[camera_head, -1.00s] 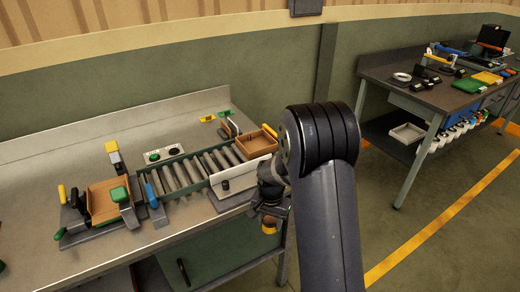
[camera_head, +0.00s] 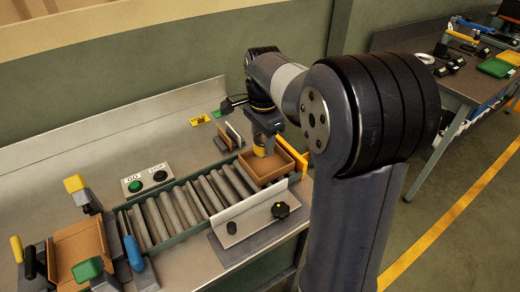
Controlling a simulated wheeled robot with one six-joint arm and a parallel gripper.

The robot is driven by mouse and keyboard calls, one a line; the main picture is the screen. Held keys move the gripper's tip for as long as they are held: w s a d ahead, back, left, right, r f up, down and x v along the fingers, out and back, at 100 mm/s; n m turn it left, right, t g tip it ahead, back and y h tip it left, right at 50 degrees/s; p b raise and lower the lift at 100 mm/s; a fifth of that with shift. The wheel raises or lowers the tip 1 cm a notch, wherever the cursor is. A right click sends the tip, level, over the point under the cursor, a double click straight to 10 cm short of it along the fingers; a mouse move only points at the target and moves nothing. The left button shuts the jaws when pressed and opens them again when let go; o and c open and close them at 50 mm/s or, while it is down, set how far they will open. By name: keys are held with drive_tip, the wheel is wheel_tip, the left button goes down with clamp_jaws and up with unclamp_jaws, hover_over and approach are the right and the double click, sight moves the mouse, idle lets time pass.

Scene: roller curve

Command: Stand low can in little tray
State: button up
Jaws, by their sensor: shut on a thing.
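My gripper (camera_head: 263,139) points down over the small brown tray (camera_head: 284,178) at the right end of the roller track. The can shows at the back part of the tray's opening. I cannot tell whether its base touches the tray floor. The fingers hide part of the can.
The roller track (camera_head: 170,212) runs left to a larger brown box (camera_head: 84,243) with clamps around it. A GO/STOP button box (camera_head: 146,182) stands behind the rollers. Bare bench lies at the back left.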

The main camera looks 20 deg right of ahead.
sight(263, 171)
drive_tip(key=shift+w+f, duration=0.2)
drive_tip(key=f, duration=0.9)
drive_tip(key=shift+s+p, duration=0.2)
drive_tip(key=shift+p, duration=0.2)
drive_tip(key=shift+s+f, duration=0.15)
drive_tip(key=shift+f, duration=0.3)
drive_tip(key=shift+s+f+b, duration=0.2)
drive_tip(key=shift+f+b, duration=0.3)
drive_tip(key=shift+b, duration=0.15)
drive_tip(key=o, duration=1.1)
drive_tip(key=shift+w+f, duration=0.1)
drive_tip(key=shift+o, duration=0.2)
drive_tip(key=r, duration=1.3)
drive_tip(key=shift+w+r+p, duration=0.4)
